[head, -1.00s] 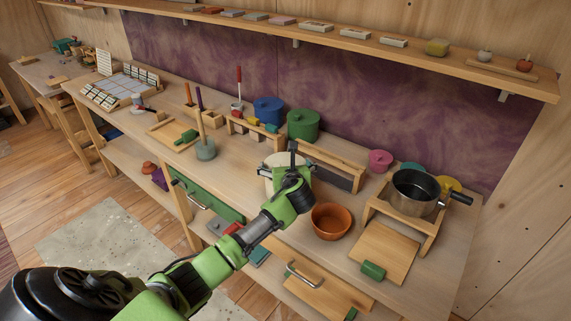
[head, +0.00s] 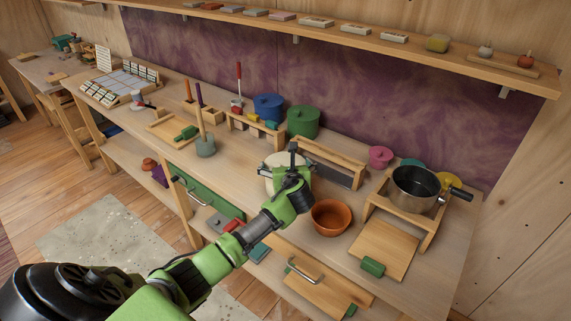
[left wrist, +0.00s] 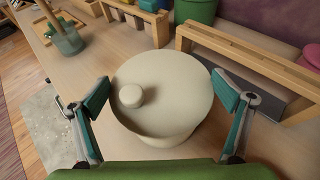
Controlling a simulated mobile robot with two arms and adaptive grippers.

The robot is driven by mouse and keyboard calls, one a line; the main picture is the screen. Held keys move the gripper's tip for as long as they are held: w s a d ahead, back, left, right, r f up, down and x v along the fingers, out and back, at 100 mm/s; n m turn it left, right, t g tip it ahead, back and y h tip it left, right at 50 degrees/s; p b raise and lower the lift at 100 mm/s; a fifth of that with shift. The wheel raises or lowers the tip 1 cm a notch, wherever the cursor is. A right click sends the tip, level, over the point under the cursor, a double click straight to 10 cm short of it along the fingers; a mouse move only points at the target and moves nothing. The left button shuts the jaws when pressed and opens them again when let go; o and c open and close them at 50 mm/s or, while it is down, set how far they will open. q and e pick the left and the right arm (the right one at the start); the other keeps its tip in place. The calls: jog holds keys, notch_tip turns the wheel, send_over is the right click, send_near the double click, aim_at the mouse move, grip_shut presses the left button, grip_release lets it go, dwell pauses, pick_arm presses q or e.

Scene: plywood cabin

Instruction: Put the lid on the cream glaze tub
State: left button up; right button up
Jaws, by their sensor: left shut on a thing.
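The cream glaze tub (left wrist: 165,142) stands on the bench, seen from above in the left wrist view. Its round cream lid (left wrist: 175,85) with an off-centre knob lies over it; I cannot tell whether it is fully seated. My left gripper (left wrist: 162,98) has its teal fingers on opposite sides of the lid and is shut on it. In the head view my left gripper (head: 285,168) hides much of the cream tub and lid. My right gripper is not in view.
A wooden rack (head: 330,160) stands close behind the tub, with a green pot (head: 303,122) and blue pot (head: 268,108) beyond. A terracotta bowl (head: 331,218) is to the right. A jar with sticks (head: 205,146) is to the left. A steel saucepan (head: 413,190) sits farther right.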

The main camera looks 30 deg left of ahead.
pick_arm(q)
jog(key=o, duration=0.8)
jog(key=shift+s, duration=0.1)
jog(key=v, duration=1.2)
jog(key=shift+d+f, duration=0.1)
